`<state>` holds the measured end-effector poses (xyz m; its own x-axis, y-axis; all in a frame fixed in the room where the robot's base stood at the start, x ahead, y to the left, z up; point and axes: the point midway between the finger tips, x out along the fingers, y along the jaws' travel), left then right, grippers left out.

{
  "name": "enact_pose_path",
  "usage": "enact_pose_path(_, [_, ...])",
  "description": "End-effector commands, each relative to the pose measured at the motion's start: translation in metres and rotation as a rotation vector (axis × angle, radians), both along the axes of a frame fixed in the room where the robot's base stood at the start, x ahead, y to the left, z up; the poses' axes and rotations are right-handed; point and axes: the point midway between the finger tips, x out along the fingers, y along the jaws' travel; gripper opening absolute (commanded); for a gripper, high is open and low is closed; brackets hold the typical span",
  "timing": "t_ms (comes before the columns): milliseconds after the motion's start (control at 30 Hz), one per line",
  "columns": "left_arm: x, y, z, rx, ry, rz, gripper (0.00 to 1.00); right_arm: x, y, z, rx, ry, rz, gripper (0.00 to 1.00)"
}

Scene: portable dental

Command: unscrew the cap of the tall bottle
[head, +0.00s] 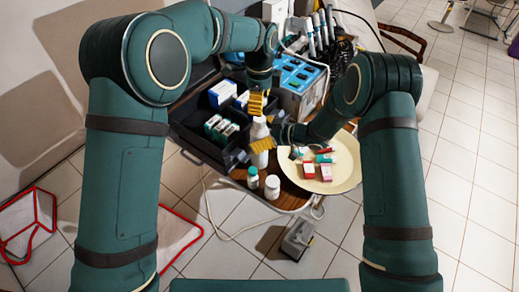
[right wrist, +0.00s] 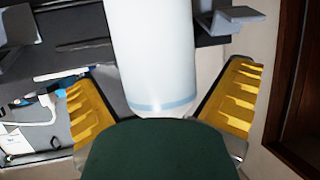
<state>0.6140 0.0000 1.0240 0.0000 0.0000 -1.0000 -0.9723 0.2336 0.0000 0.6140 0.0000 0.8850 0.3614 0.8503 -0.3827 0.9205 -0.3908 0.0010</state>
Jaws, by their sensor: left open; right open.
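The tall white bottle (head: 260,131) stands upright on the wooden table, near its left side. My left gripper (head: 257,106) points down over the bottle's top with its yellow fingers open; the cap is hidden or too small to make out there. My right gripper (head: 263,146) is lower, at the bottle's body, coming in from the right. In the right wrist view the white bottle (right wrist: 155,55) stands between the open yellow fingers, with a gap on each side. A pale blue band rings the bottle's lower end there.
A small teal-capped bottle (head: 252,178) and a white jar (head: 272,187) stand just in front. A round cream tray (head: 346,174) with small boxes lies at the right. A black case (head: 186,132) holding boxes is at the left; a blue device (head: 298,78) stands behind.

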Motion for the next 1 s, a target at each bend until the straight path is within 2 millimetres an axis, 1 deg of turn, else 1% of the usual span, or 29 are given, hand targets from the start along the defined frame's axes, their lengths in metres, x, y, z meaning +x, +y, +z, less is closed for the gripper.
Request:
enact_pose_path(200, [0.0,0.0,0.0,0.0,0.0,0.0,0.64,0.0001,0.0003,-0.0001,0.0,0.0,0.0,1.0])
enact_pose_path(233, [0.0,0.0001,0.0,0.0,0.0,0.0,0.64,0.0001,0.0002,-0.0001,0.0,0.0,0.0,0.93])
enact_pose_path(267, [0.0,0.0,0.0,0.0,0.0,0.0,0.64,0.0001,0.0002,-0.0001,0.0,0.0,0.0,0.82])
enact_pose_path(300, [0.0,0.0,0.0,0.0,0.0,0.0,0.64,0.0,0.0,-0.0001,0.0,0.0,0.0,0.68])
enact_pose_path(367, [0.0,0.0,0.0,0.0,0.0,0.0,0.64,0.0,0.0001,0.0,0.0,0.0,0.0,0.47])
enact_pose_path(400, [0.0,0.0,0.0,0.0,0.0,0.0,0.64,0.0,0.0,-0.0001,0.0,0.0,0.0,0.33])
enact_pose_path(433, [0.0,0.0,0.0,0.0,0.0,0.0,0.64,0.0,0.0,-0.0001,0.0,0.0,0.0,0.23])
enact_pose_path(467, [0.0,0.0,0.0,0.0,0.0,0.0,0.64,0.0,0.0,-0.0001,0.0,0.0,0.0,0.19])
enact_pose_path(533, [0.0,0.0,0.0,0.0,0.0,0.0,0.64,0.0,0.0,-0.0001,0.0,0.0,0.0,0.19])
enact_pose_path(567, [0.0,0.0,0.0,0.0,0.0,0.0,0.64,-0.0001,0.0,-0.0002,0.0,0.0,0.0,0.0])
enact_pose_path(667, [0.0,0.0,0.0,0.0,0.0,-0.014,0.64,-0.0001,-0.0002,-0.0001,0.0,0.0,0.0,0.0])
enact_pose_path(767, [0.0,-0.0001,0.0,0.0,0.0,-0.077,0.64,-0.0002,-0.0001,-0.0001,0.0,0.001,0.0,0.0])
enact_pose_path(867, [0.0,-0.0003,-0.0001,0.001,0.0,-0.194,0.64,-0.0002,-0.0002,-0.0002,0.0,0.001,0.0,0.0])
enact_pose_path(1000, [-0.0001,-0.0007,-0.0001,0.001,0.001,-0.403,0.64,-0.0002,-0.0002,-0.0002,0.0,0.001,0.0,0.0])
